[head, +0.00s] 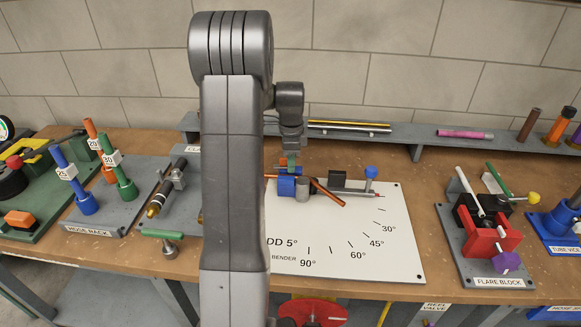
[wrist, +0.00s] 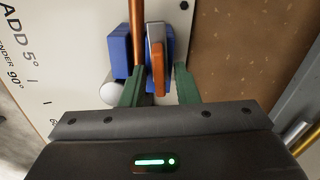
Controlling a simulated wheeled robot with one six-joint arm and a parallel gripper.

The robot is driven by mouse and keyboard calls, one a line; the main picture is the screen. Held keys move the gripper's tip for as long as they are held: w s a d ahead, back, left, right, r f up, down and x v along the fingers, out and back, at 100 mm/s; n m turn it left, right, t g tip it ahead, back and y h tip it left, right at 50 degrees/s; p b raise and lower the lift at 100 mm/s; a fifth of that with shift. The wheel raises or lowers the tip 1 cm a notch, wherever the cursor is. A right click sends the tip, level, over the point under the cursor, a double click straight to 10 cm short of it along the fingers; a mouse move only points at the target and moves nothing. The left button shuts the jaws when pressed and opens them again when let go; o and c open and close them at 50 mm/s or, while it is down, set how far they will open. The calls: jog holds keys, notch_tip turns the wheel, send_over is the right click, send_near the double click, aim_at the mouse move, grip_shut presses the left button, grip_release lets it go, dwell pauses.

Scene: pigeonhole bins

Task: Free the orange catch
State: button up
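The orange catch (wrist: 156,62) is a narrow upright-looking strip on a blue block of the bender in the wrist view. My gripper (wrist: 160,76) has two green fingers, one on each side of the catch. They stand apart, with a visible gap to the right of the catch and a smaller one to its left. In the head view my gripper (head: 290,160) is just above the blue bender block (head: 286,187). The catch cannot be made out clearly there. A copper tube (wrist: 137,28) runs beside the catch.
The bender's white plate (head: 350,255) carries angle marks and a lever with a blue knob (head: 371,172). The hose rack (head: 103,205) stands left, the flare block (head: 490,235) right. A grey shelf (head: 405,134) runs behind. A white round part (wrist: 109,93) lies near my left finger.

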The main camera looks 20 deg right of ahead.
jog(key=shift+s+f, duration=0.1)
jog(key=shift+f, duration=0.05)
notch_tip(320, 180, up, 6)
jog(key=p, duration=0.4)
jog(key=shift+r, duration=0.2)
jog(key=shift+f, duration=0.1)
notch_tip(320, 180, up, 14)
jog(key=b, duration=0.1)
dwell(0.4)
jog(key=shift+f, duration=0.1)
notch_tip(320, 180, down, 18)
jog(key=shift+f+b, duration=0.25)
jog(key=shift+b, duration=0.75)
jog(key=shift+r, duration=0.1)
